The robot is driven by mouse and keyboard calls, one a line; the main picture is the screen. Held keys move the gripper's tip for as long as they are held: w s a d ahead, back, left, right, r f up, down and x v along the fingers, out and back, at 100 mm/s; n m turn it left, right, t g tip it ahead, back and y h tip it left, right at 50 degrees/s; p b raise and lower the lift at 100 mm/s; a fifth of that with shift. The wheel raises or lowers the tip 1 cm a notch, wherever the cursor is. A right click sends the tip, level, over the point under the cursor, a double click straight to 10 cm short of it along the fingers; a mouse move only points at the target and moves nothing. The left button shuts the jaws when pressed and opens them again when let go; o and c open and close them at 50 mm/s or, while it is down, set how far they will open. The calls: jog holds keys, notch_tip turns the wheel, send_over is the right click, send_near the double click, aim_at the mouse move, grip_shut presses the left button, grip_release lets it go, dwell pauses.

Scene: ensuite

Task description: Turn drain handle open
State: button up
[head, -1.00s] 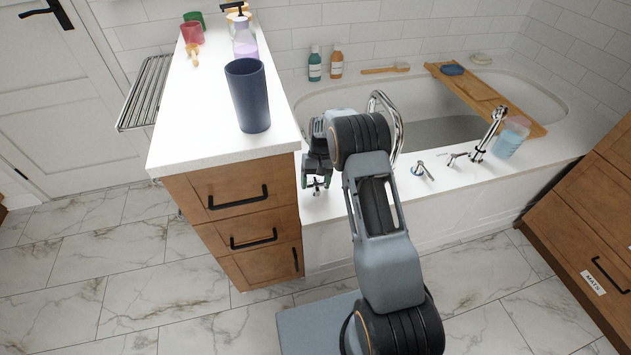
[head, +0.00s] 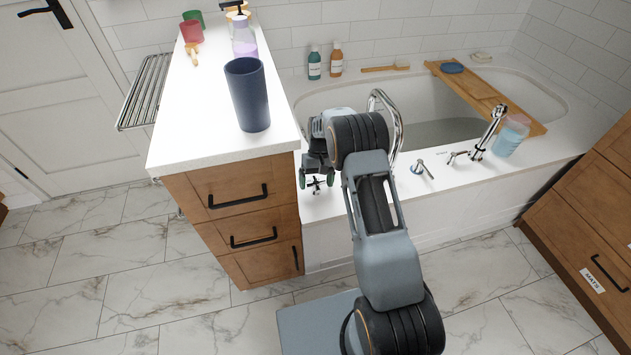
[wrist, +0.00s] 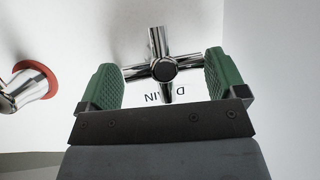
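The drain handle is a chrome cross-shaped knob with a dark round centre (wrist: 163,69), standing on the white tub deck by partly covered "DRAIN" lettering. It also shows in the head view (head: 316,186), small, beside the wooden cabinet. My gripper (wrist: 165,82) is open, with one green finger pad on each side of the cross. The handle's right arm reaches close to the right pad; whether they touch I cannot tell. In the head view my gripper (head: 316,177) is low over the deck, partly hidden by my wrist.
A chrome fitting with a red ring (wrist: 35,82) stands left of my gripper in the wrist view. The cabinet (head: 235,215) stands close on the left in the head view.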

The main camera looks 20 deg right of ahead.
jog(key=shift+a, duration=0.15)
jog(key=shift+w+r, duration=0.1)
jog(key=shift+r, duration=0.05)
jog(key=shift+r, duration=0.2)
jog(key=p+v, duration=0.2)
jog(key=v, duration=1.1)
